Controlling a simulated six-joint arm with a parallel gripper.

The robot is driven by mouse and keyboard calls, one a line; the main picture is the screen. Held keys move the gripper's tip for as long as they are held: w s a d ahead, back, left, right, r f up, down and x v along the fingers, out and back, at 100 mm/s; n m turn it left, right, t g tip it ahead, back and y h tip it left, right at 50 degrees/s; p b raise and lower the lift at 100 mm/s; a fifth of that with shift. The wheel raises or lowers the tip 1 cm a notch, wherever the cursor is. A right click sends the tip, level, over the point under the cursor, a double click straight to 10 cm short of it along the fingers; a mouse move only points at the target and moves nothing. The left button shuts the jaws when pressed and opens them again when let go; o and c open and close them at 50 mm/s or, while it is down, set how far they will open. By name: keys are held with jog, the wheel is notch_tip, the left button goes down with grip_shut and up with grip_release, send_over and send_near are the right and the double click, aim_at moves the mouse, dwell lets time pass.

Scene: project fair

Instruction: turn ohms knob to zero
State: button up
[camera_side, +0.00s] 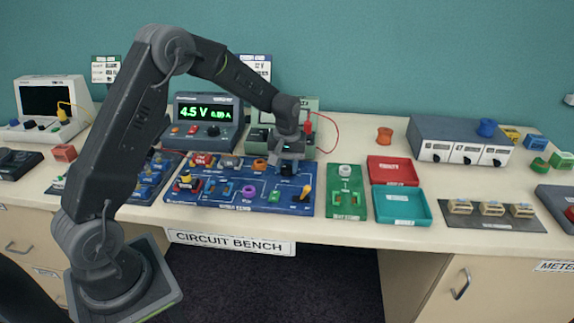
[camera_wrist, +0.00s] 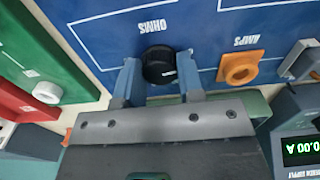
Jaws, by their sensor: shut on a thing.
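The ohms knob (camera_wrist: 160,65) is a round black knob on the blue circuit board (camera_side: 225,203), beside a printed OHMS label (camera_wrist: 152,27) that appears upside down in the wrist view. My gripper (camera_wrist: 158,80) has one finger on each side of the knob and is shut on it. In the side view my gripper (camera_side: 289,165) reaches down to the back right part of the board, and the knob (camera_side: 287,170) shows dark under the fingers.
An orange socket marked AMPS (camera_wrist: 240,68) lies close to the knob. The power supply (camera_side: 205,118) reads 4.5 V behind the board. A green board (camera_side: 345,205), a red tray (camera_side: 392,170) and a teal tray (camera_side: 403,205) stand to the right. A red wire (camera_side: 333,130) loops behind my gripper.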

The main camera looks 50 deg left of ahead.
aim_at(287, 167)
dwell(0.4)
jog(key=o, duration=0.9)
notch_tip(287, 167, up, 14)
jog(key=shift+f, duration=0.1)
